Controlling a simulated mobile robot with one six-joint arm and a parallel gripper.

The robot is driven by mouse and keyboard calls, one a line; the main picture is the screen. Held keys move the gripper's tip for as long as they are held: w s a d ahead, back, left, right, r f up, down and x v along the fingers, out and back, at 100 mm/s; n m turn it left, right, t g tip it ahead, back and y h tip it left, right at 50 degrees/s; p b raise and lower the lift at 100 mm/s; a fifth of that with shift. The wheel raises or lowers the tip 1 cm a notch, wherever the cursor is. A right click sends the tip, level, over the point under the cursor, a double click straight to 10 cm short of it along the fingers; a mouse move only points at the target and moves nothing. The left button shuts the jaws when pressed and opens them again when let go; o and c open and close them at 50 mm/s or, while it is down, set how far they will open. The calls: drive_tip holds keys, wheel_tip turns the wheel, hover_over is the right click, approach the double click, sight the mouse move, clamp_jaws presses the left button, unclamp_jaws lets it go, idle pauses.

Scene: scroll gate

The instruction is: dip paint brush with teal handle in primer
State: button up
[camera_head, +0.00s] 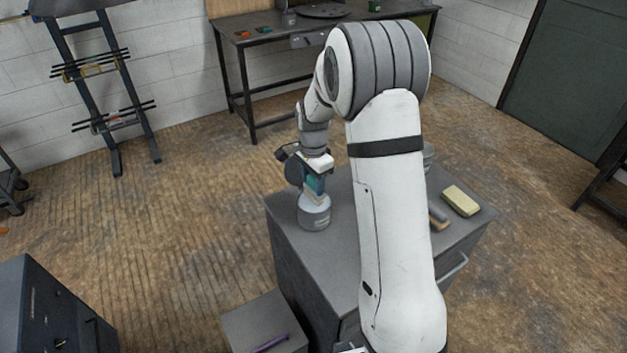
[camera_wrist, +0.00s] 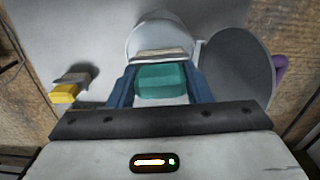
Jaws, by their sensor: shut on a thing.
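My gripper (camera_head: 315,184) is shut on the teal handle of the paint brush (camera_head: 314,185). In the wrist view the teal handle (camera_wrist: 162,80) sits between the two blue fingers, with a pale band beyond it. The brush points down at a light grey round can (camera_head: 314,214), standing near the left edge of the grey cabinet top. The can also shows in the wrist view (camera_wrist: 160,28), directly beyond the brush. I cannot tell whether the bristles are inside the can. A grey disc (camera_wrist: 237,68) stands beside the can, perhaps its lid.
A yellow block (camera_head: 461,200) lies on the right of the cabinet top (camera_head: 285,212). A grey and tan object (camera_head: 438,216) is partly hidden behind my arm. A purple stick (camera_head: 270,343) lies on a lower grey box. A workbench (camera_head: 270,47) stands at the back.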

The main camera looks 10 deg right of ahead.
drive_tip(key=shift+f+b, duration=0.55)
drive_tip(key=shift+f, duration=0.05)
idle(1.6)
drive_tip(key=shift+r, duration=0.15)
drive_tip(key=shift+r+p, duration=2.05)
drive_tip(key=shift+r, duration=1.4)
drive_tip(key=shift+f, duration=0.1)
